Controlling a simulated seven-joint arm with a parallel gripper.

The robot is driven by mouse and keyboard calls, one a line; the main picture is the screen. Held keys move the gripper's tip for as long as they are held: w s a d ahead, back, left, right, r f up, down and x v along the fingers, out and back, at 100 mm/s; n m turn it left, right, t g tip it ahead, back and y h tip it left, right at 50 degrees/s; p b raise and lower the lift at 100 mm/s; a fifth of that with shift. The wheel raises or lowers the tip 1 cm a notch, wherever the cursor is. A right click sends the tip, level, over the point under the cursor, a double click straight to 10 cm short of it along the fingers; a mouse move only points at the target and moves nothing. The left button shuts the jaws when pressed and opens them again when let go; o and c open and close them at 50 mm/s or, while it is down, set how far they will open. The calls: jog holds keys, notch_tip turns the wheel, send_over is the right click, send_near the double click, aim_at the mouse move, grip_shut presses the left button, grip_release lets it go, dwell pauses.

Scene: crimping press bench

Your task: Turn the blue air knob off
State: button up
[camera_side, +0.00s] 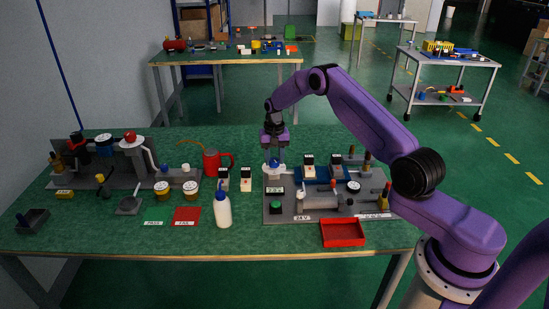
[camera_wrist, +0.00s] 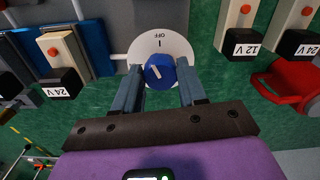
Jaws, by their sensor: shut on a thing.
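The blue air knob (camera_wrist: 160,72) sits on a white round dial plate (camera_wrist: 143,48) in the wrist view. Its pale pointer line is tilted, and a dark mark shows on the plate above it. My gripper (camera_wrist: 159,82) has one finger on each side of the knob and is shut on it. In the side view my gripper (camera_side: 275,151) points down over the white dial housing (camera_side: 273,167) at the back left corner of the grey panel (camera_side: 283,216). The fingers hide most of the knob there.
Blocks labelled 24 V (camera_wrist: 62,83) and 12 V (camera_wrist: 240,41) stand on either side in the wrist view. A red can (camera_side: 212,161), a white bottle with a blue tip (camera_side: 222,210) and a red tray (camera_side: 343,233) are on the green bench. Bare bench lies behind the panel.

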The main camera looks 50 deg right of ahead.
aim_at(274, 160)
jog(key=shift+a+m, duration=0.1)
jog(key=shift+m, duration=2.2)
jog(key=o, duration=1.1)
jog(key=shift+c, duration=0.2)
notch_tip(274, 160, up, 18)
jog(key=shift+f, duration=0.25)
